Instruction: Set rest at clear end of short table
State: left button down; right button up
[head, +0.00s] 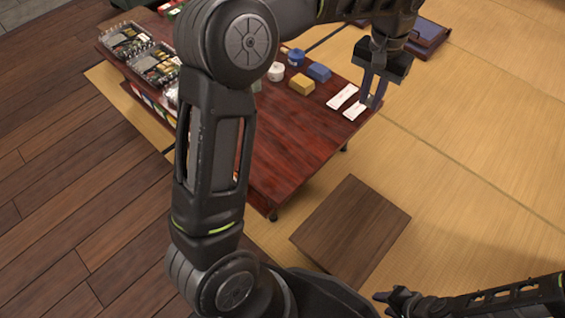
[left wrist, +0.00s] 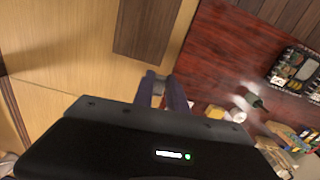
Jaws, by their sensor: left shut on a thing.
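My left gripper (head: 374,92) is above the right end of the low red-brown table (head: 285,160), near two white slips, with its fingers pointing down. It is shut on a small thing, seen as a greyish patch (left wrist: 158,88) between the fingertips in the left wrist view. The fingers hide most of it, so I cannot tell its shape or confirm that it is the rest. My right gripper (head: 392,299) is low at the bottom right of the head view, apart from the table; its jaws are too unclear to read.
On the table stand a yellow block (head: 302,85), a blue block (head: 319,71), a white round item (head: 276,71) and filled trays (head: 153,66). White slips (head: 342,97) lie near its right end. The table's near part is bare. A brown square board (head: 352,230) lies in front.

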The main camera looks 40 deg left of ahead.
pick_arm(q)
jog(key=s+a+f+p, duration=0.1)
jog(key=s+a+f, duration=0.2)
jog(key=a+f, duration=0.3)
jog(key=s+a+f, duration=0.3)
jog(key=a+f, duration=0.3)
jog(key=f, duration=0.1)
jog(key=s+a+f+m+p, duration=0.1)
jog(key=s+a+f, duration=0.2)
jog(key=a+f, duration=0.3)
jog(key=shift+s+f+p, duration=0.3)
jog(key=shift+f+p, duration=0.05)
jog(key=shift+a, duration=0.1)
jog(key=b, duration=0.6)
send_over(279, 167)
jog(key=shift+f, duration=2.45)
jog(key=shift+f+b, duration=0.95)
jog(key=shift+f, duration=1.55)
